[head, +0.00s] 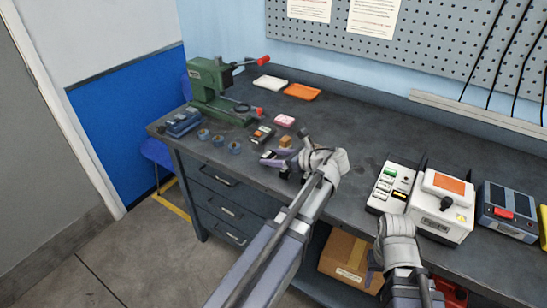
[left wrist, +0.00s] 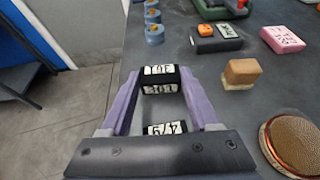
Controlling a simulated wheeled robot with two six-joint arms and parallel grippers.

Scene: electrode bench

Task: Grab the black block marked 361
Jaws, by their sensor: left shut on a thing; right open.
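The black block marked 361 (left wrist: 159,80) has white labels on its top and side faces. In the left wrist view it sits between the two purple fingers of my left gripper (left wrist: 160,84), which is shut on it near the fingertips. In the head view my left gripper (head: 275,160) is low over the bench, left of centre, and the block is hard to make out there. I cannot tell whether the block still touches the bench. My right gripper (head: 374,266) is at the bench's front edge, partly hidden by its wrist, open and empty.
A second labelled block (left wrist: 166,128) lies nearer the palm, partly covered. A tan block (left wrist: 241,73), a copper-coloured disc (left wrist: 295,142), a black block with an orange top piece (left wrist: 214,40) and a pink block (left wrist: 281,39) are nearby. A green press (head: 214,90) stands behind.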

